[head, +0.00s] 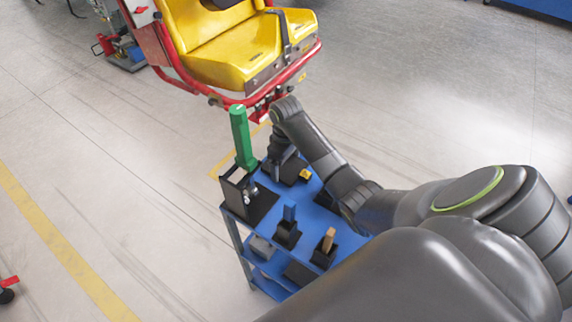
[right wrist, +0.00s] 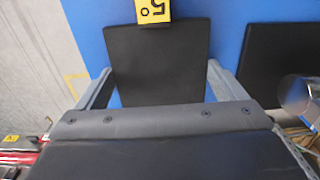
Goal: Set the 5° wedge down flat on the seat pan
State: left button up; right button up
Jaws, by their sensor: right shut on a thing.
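The 5° wedge (right wrist: 156,68) is a flat black plate with a yellow "5°" tag (right wrist: 153,10) at its far edge, seen in the right wrist view. My right gripper (head: 279,152) is shut on it, one grey finger along each side. In the head view the wedge (head: 293,172) is partly hidden by the gripper, at the blue cart's top; I cannot tell whether it touches the surface. The yellow seat pan (head: 222,62) is beyond the cart at the top, with nothing lying on its visible front part. My left gripper is not in view.
The blue cart (head: 262,215) holds a green upright tool (head: 242,138) in a black holder, left of the gripper. A red frame (head: 177,70) surrounds the seat.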

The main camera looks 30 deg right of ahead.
aim_at(286, 165)
notch_tip(286, 165, up, 5)
jog(key=shift+w+b, duration=0.1)
jog(key=shift+b, duration=0.25)
jog(key=shift+r+p, duration=1.45)
jog(key=shift+r, duration=1.1)
